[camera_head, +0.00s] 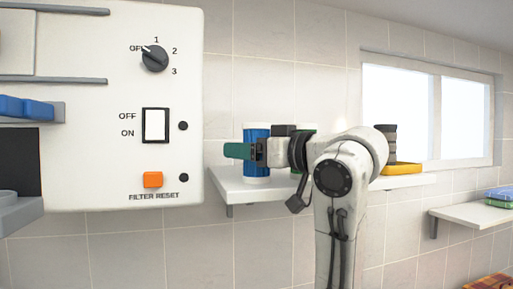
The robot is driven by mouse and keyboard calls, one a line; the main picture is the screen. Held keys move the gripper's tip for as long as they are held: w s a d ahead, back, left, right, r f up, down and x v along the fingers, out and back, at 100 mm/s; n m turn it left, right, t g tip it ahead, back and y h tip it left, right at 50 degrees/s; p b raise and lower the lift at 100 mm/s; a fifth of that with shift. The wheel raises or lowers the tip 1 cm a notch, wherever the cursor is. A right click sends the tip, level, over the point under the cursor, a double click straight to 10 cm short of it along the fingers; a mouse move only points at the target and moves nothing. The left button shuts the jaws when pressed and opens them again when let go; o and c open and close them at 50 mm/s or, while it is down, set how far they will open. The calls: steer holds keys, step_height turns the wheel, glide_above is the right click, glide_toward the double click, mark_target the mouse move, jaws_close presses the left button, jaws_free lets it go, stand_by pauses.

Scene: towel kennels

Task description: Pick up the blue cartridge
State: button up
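The blue cartridge (257,170) stands upright on a white wall shelf (262,190) in the head view. It is a blue cylinder with pale ends. My gripper (239,151) reaches in from the right at mid-height of the cartridge. My arm hides the middle of the shelf.
A partly hidden green-topped item (309,128) stands right of the cartridge. A dark stacked item (391,150) and a yellow tray (404,169) are at the shelf's right. A white panel (95,150) with a knob, switch and orange button (153,180) is close on the left.

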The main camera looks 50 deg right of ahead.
steer(key=shift+c, duration=0.2)
steer(key=c, duration=0.7)
steer(key=shift+c, duration=0.3)
steer(key=shift+r, duration=0.1)
